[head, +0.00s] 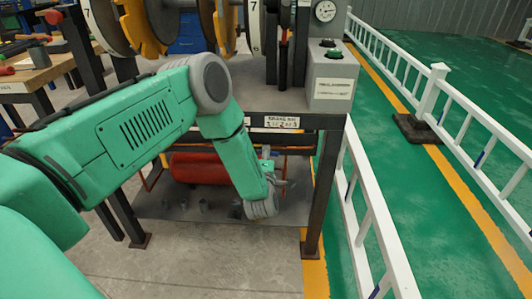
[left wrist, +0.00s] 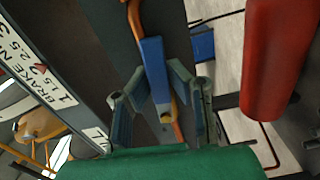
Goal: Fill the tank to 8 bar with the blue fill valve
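The blue fill valve's handle (left wrist: 153,70) shows in the left wrist view on a copper-coloured pipe (left wrist: 135,18). My left gripper (left wrist: 160,82) is open, with one finger on each side of the blue handle. Gaps show between the fingers and the handle. In the head view my left gripper (head: 283,182) is under the bench top, in front of the lower shelf; the valve cannot be made out there. The red tank (head: 198,168) lies on that shelf, and it also shows in the left wrist view (left wrist: 278,60). My right gripper is not in view.
A round gauge (head: 325,11) stands above the bench; its reading is too small to tell. A grey box with buttons (head: 332,85) sits on the bench corner. A labelled bench edge (left wrist: 38,75) is close to the gripper. A white railing (head: 365,205) runs along the right.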

